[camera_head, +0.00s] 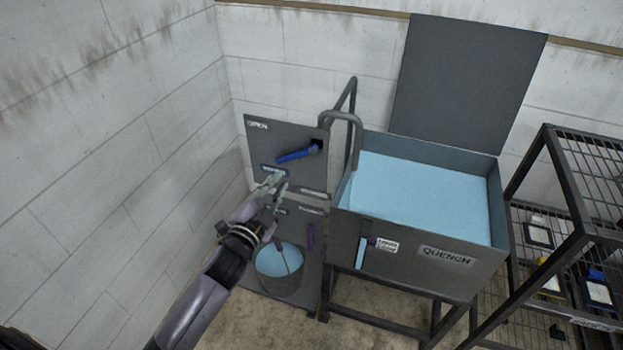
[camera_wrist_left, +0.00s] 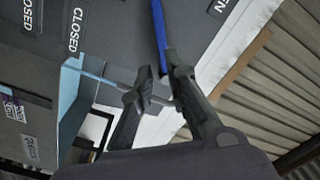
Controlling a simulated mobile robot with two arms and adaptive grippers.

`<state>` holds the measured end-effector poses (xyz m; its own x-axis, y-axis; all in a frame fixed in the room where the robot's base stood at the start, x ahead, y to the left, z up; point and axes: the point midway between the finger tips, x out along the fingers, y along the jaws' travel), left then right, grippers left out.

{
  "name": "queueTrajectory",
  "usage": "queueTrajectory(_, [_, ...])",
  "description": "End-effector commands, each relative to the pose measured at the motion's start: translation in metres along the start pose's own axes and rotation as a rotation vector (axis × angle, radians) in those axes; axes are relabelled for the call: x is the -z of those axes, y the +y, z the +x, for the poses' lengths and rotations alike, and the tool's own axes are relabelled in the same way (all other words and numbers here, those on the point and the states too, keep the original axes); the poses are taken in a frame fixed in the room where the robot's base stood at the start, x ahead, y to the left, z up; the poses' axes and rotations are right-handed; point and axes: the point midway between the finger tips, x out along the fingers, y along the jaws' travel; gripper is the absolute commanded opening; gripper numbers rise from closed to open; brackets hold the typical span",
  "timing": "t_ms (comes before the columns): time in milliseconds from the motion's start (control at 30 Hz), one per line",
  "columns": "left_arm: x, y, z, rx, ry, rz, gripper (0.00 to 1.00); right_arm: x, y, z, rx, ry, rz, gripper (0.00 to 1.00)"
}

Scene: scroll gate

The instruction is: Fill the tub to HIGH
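The tub marked QUENCH (camera_head: 445,256) stands on a dark frame, and pale blue water (camera_head: 420,197) covers its inside below the rim. A narrow blue gauge strip (camera_head: 361,254) is on its front beside a small white label. A blue lever (camera_head: 296,154) on the grey panel points left and slightly down from its pivot. OPEN is at the panel's upper left; CLOSED labels show in the left wrist view. My left gripper (camera_head: 273,186) is open just below the lever's free end. In the left wrist view, the lever (camera_wrist_left: 160,35) reaches close to the fingertips (camera_wrist_left: 155,88); contact is unclear.
A bent grey pipe (camera_head: 350,120) rises between panel and tub. A bucket with blue liquid (camera_head: 279,262) sits below the panel, near a purple handle (camera_head: 310,236). A wire rack (camera_head: 575,220) stands close at right. A block wall (camera_head: 110,130) bounds the left.

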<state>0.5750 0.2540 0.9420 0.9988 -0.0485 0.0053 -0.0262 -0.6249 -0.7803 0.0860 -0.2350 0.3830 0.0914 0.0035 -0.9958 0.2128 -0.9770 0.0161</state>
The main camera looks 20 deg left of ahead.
Motion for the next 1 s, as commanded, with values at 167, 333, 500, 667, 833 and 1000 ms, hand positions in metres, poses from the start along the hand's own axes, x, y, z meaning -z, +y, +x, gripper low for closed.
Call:
queueTrajectory(167, [0.011, 0.003, 0.003, 0.013, 0.077, -0.421, 0.01, 0.0, 0.0, -0.001, 0.0, 0.0, 0.0, 0.38])
queueTrajectory(333, [0.012, -0.013, 0.004, 0.097, 0.171, -0.943, 0.0, 0.0, 0.0, -0.003, 0.0, 0.0, 0.0, 0.38])
queueTrajectory(500, [-0.003, -0.031, 0.0, 0.207, 0.237, -1.316, 0.0, 0.0, 0.0, -0.003, 0.0, 0.0, 0.0, 0.38])
queueTrajectory(667, [-0.013, -0.039, -0.002, 0.263, 0.262, -1.464, 0.0, 0.0, 0.0, -0.004, 0.0, 0.0, 0.0, 0.38])
queueTrajectory(833, [-0.013, -0.046, 0.012, 0.269, 0.267, -1.479, 0.0, 0.001, 0.0, -0.008, 0.0, 0.0, 0.0, 0.38])
queueTrajectory(1000, [-0.011, -0.058, 0.044, 0.267, 0.267, -1.477, 0.0, 0.001, 0.0, -0.015, 0.0, 0.0, 0.0, 0.38])
